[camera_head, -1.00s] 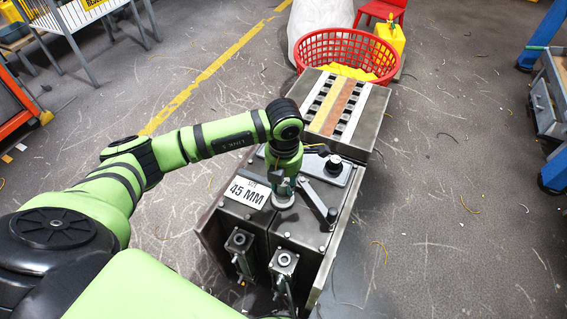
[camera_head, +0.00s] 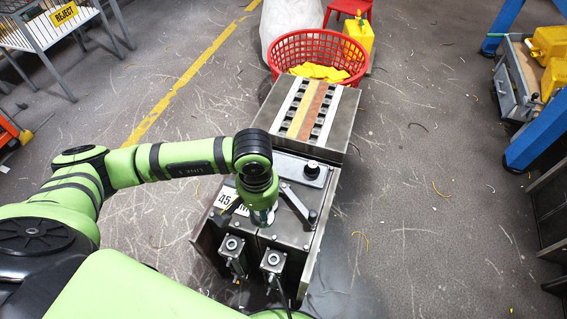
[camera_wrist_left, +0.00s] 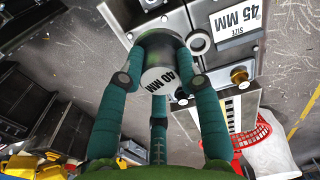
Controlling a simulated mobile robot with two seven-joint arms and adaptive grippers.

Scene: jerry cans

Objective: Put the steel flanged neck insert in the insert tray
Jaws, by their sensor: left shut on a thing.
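A pale ring (camera_wrist_left: 198,42) lies on the machine top beside the held piece. I cannot identify the insert tray for certain. My right gripper is not in view.
The machine has a "45 MM" sign (camera_wrist_left: 236,20), a lever (camera_head: 296,202) and two front clamps (camera_head: 272,262). Behind it are a striped slotted bed (camera_head: 306,110) and a red basket (camera_head: 283,57) with yellow pieces. A blue-framed bench (camera_head: 530,150) stands at right. Floor on both sides is mostly clear.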

